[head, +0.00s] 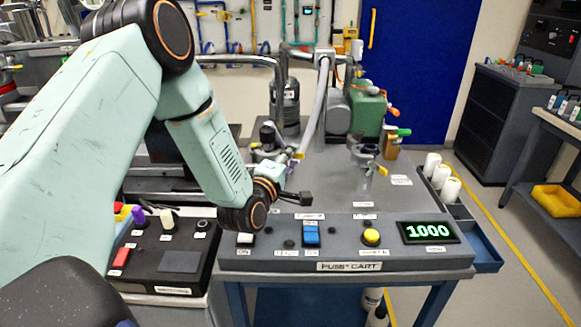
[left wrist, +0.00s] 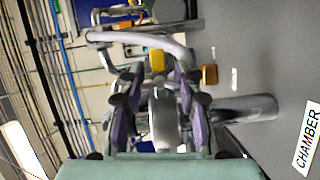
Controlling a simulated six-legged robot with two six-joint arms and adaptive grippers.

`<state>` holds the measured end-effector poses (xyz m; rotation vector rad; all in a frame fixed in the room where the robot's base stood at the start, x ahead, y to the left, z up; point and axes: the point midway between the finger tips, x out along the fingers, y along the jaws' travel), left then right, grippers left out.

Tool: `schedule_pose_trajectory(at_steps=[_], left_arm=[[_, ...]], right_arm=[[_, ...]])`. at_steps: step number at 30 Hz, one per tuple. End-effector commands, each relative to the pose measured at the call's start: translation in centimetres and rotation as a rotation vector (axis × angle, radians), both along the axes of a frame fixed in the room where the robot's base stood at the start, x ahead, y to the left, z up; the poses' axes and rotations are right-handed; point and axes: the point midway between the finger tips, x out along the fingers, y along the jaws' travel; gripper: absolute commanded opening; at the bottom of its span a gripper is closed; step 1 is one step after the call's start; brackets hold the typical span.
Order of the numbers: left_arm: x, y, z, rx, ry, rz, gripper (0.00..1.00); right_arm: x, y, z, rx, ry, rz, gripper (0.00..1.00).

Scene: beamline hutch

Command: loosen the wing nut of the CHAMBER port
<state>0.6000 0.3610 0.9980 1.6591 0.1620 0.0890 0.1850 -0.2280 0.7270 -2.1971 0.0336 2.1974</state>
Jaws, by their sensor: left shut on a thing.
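The CHAMBER label (left wrist: 308,140) lies on the grey cart top at the right of the left wrist view. A short grey port post (left wrist: 245,108) stands beside it; I take it for the post at the right in the head view (head: 366,182). A yellow wing nut (head: 383,170) shows at its right side. My left gripper (head: 293,182) is over the cart, left of that post and apart from it. In the wrist view its purple-sided fingers (left wrist: 158,108) close around a silver-grey piece (left wrist: 165,125), apparently the end of the grey hose (head: 312,115). The exact contact is hidden.
A green pump (head: 368,115) stands behind the post, white rolls (head: 450,188) at the right edge. A black control box (head: 165,250) is at the left. The cart top between gripper and post looks clear.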

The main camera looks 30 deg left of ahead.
Motion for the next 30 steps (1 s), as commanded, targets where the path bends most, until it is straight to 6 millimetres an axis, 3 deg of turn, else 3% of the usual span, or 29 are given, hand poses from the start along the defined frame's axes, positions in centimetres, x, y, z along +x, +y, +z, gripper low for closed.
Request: schedule_pose_trajectory(at_steps=[11,12,20,30], left_arm=[[0.07,0.08,0.27,-0.013,-0.013,0.002,0.02],[0.08,0.08,0.27,-0.013,-0.013,0.002,0.35],[0.03,0.01,0.16,-0.013,-0.010,0.000,0.58],[-0.17,-0.06,0.06,-0.013,-0.007,-0.002,0.58]], right_arm=[[0.00,0.00,-0.16,0.000,0.000,0.000,0.00],[0.00,0.00,-0.15,0.000,0.000,0.000,0.00],[0.00,0.00,-0.16,0.000,0.000,0.000,0.00],[0.01,0.00,-0.16,0.000,0.000,0.000,0.00]])
